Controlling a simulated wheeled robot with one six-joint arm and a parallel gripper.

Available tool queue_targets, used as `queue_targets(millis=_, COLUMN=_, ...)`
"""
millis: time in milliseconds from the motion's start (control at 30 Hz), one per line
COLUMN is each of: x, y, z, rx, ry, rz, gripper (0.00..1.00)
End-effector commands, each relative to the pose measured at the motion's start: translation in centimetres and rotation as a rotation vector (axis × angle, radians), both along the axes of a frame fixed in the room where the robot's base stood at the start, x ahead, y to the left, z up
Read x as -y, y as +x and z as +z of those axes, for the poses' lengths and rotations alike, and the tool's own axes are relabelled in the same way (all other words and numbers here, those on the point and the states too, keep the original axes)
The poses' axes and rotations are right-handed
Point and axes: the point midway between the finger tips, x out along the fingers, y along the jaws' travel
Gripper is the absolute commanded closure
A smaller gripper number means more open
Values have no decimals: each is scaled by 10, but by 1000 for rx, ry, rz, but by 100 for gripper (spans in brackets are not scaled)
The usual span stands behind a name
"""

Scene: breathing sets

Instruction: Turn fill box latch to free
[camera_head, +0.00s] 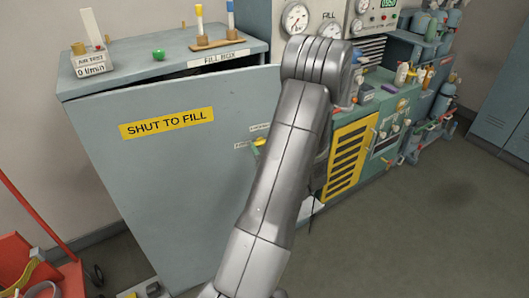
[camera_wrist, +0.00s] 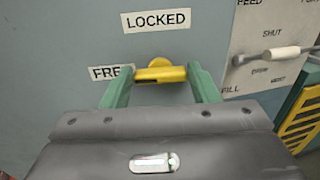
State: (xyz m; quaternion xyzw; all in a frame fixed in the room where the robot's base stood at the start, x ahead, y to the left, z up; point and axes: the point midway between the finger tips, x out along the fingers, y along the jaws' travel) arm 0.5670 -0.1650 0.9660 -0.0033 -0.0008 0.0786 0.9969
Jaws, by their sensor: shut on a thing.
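The fill box (camera_head: 170,190) is a large grey-green cabinet with a yellow "SHUT TO FILL" label (camera_head: 167,123) on its door. In the wrist view its latch (camera_wrist: 160,73) is a yellow handle lying roughly level, between the "LOCKED" label (camera_wrist: 156,21) above and the "FREE" label (camera_wrist: 108,73) at left. The bar points left toward "FREE" and covers part of that label. My gripper (camera_wrist: 160,80) has its green fingers on either side of the latch and is shut on it. In the head view the latch (camera_head: 259,142) shows small beside my arm, and my gripper is hidden.
A panel with a white-handled lever (camera_wrist: 284,52), marked FEED, SHUT and FILL, is right of the latch. A green knob (camera_head: 158,54) and a wooden stand (camera_head: 218,43) sit on the box top. A red cart (camera_head: 30,262) stands at lower left.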

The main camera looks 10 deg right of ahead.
Motion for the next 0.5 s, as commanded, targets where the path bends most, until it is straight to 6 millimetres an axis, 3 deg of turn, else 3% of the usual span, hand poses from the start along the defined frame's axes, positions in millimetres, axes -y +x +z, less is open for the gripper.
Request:
queue_targets(millis=333, x=0, y=0, z=1, rx=1, ry=-10, rz=0, gripper=68)
queue_targets(millis=367, x=0, y=0, z=1, rx=1, ry=-10, rz=0, gripper=42)
queue_targets(millis=433, x=0, y=0, z=1, rx=1, ry=-10, rz=0, gripper=28)
queue_targets(millis=500, x=0, y=0, z=0, rx=1, ry=-10, rz=0, gripper=24)
